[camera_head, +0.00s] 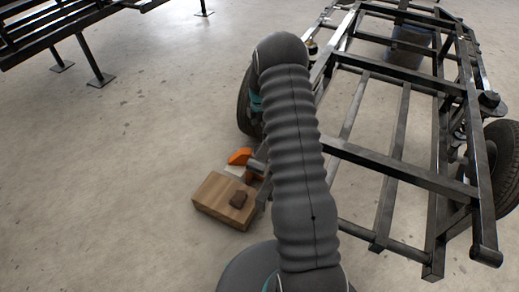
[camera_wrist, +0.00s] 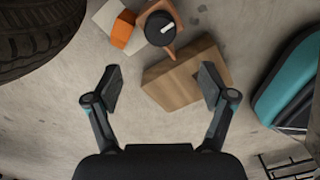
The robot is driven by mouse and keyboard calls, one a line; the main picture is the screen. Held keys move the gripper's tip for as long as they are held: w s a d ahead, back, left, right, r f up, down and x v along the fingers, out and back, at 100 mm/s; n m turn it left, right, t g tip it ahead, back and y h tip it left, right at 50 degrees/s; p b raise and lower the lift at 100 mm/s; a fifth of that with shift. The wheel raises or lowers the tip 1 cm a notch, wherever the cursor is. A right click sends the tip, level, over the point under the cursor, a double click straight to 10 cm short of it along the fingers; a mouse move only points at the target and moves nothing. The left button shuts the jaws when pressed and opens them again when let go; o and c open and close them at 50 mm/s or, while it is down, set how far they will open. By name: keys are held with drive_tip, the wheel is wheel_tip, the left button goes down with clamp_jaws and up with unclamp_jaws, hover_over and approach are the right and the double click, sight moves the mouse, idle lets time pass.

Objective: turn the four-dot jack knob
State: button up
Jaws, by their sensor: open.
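A round black knob (camera_wrist: 161,28) with a white bar on its face sits on an orange jack (camera_wrist: 171,50) at the top of the wrist view. I cannot make out any dots on it. In the head view, orange parts of the jack (camera_head: 240,156) show beside my arm, and the arm hides some of the area. My gripper (camera_wrist: 162,87) is open and empty, its two fingers spread wide. The knob appears beyond the fingertips, apart from them. My gripper is hidden behind the arm in the head view.
A wooden block (camera_wrist: 187,77) lies close to the jack, near the right finger; it also shows in the head view (camera_head: 218,203). A tyre (camera_wrist: 38,30) stands at upper left. The black frame (camera_head: 400,172) fills the right of the head view.

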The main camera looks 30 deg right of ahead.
wheel_tip(320, 180, down, 13)
drive_tip(key=shift+f, duration=0.1)
idle(0.4)
drive_tip(key=shift+s, duration=0.1)
drive_tip(key=c, duration=1.2)
